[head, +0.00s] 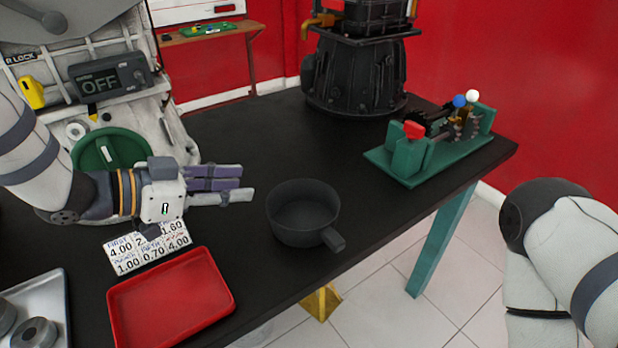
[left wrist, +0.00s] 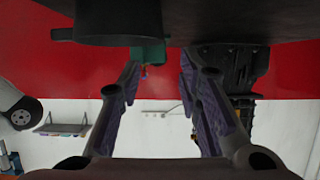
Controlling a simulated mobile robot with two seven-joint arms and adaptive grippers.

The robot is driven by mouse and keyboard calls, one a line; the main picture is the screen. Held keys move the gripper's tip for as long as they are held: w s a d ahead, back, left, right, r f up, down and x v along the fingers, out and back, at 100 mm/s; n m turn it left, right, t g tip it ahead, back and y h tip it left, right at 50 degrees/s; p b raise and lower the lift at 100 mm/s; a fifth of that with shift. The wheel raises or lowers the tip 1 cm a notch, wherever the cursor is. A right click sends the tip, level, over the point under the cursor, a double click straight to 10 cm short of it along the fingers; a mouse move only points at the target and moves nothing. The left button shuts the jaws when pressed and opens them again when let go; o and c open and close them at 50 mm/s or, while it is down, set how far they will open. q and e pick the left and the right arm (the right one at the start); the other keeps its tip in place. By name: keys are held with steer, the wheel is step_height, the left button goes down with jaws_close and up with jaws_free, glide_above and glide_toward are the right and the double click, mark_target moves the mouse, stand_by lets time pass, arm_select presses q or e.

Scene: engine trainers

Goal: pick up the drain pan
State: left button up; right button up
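The drain pan appears to be the dark grey round pan (head: 303,212) with a short handle, standing upright on the black table (head: 250,150). Its handle points toward the lower right. It also shows in the upside-down left wrist view (left wrist: 105,20), at the top left. My left gripper (head: 246,182) is just left of the pan, low over the table, pointing at it, apart from it. Its purple-padded fingers stand apart with nothing between them in the left wrist view (left wrist: 160,78). Only links of my right arm show at the right edge; its gripper is out of frame.
A red tray (head: 170,300) and a card with numbers (head: 148,246) lie left of the pan. A green fixture (head: 430,150) stands at the far right, a black engine part (head: 355,75) at the back. A large engine trainer (head: 110,100) is behind my left arm.

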arm_select(q)
glide_toward(293, 185)
steer(key=shift+w+d+f+b, duration=0.15)
steer(key=shift+d+b, duration=0.1)
steer(key=shift+d, duration=0.3)
steer(key=shift+w+d+f+b, duration=0.1)
steer(key=shift+d+f+b, duration=0.1)
steer(key=shift+d, duration=0.35)
steer(key=x, duration=0.4)
steer(key=b+x, duration=0.1)
steer(key=x, duration=0.1)
steer(key=shift+w+a+f, duration=0.25)
steer(key=shift+a+f, duration=0.05)
arm_select(e)
steer(key=s+f, duration=0.2)
steer(key=shift+s+g, duration=0.35)
steer(key=shift+g, duration=0.05)
arm_select(q)
steer(key=shift+w, duration=0.1)
jaws_close()
steer(key=shift+r, duration=0.1)
